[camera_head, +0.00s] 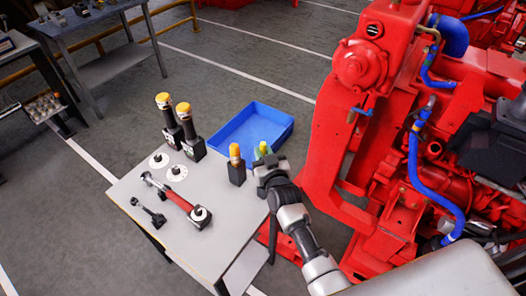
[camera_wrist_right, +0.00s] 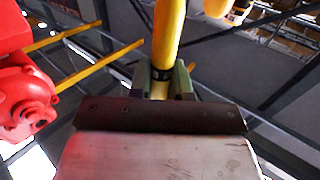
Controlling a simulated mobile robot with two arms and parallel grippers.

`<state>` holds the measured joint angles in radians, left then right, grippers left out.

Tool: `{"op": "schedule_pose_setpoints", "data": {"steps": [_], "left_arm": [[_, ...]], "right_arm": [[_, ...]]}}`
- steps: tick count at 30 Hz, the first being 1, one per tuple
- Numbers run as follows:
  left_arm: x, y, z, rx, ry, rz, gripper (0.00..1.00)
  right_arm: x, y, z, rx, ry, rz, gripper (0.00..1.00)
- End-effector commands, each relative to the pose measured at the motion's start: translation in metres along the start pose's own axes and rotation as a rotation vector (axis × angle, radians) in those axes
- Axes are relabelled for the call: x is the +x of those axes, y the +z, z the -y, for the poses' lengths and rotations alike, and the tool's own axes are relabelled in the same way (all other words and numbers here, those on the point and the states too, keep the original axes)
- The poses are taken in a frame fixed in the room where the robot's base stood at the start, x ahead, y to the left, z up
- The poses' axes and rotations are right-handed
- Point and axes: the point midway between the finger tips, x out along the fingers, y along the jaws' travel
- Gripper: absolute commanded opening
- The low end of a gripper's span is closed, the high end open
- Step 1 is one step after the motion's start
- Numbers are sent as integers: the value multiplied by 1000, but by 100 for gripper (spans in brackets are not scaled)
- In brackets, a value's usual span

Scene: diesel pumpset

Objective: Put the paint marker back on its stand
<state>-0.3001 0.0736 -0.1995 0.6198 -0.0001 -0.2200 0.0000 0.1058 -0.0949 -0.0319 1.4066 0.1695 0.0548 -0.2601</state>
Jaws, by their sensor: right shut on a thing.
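The paint marker, a yellow cylinder (camera_wrist_right: 170,35), stands between the fingers of my right gripper (camera_wrist_right: 165,84) in the right wrist view, with a dark band low on it. In the head view my right gripper (camera_head: 264,158) is at the table's right edge, shut on the marker, of which only a small yellow-green part (camera_head: 262,147) shows. Just left of it, a black block (camera_head: 237,175) stands upright on the table with an orange-yellow piece (camera_head: 235,152) on top. I cannot tell whether this block is the marker's stand. My left gripper is not in view.
The grey table (camera_head: 215,240) holds two black tools with orange tops (camera_head: 185,125), white discs (camera_head: 159,160), a red-handled tool (camera_head: 180,202) and a small black tool (camera_head: 148,212). A blue tray (camera_head: 250,128) lies behind. The red pumpset (camera_head: 345,130) stands close on the right.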

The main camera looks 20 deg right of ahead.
Motion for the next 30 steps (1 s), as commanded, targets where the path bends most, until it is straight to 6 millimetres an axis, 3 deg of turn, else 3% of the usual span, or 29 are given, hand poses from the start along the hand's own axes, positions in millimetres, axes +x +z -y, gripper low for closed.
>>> {"op": "schedule_pose_setpoints", "data": {"steps": [3,30], "left_arm": [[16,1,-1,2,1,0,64],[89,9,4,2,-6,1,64]], "right_arm": [[0,19,0,-1,0,0,1],[0,111,0,0,0,-1,1]]}}
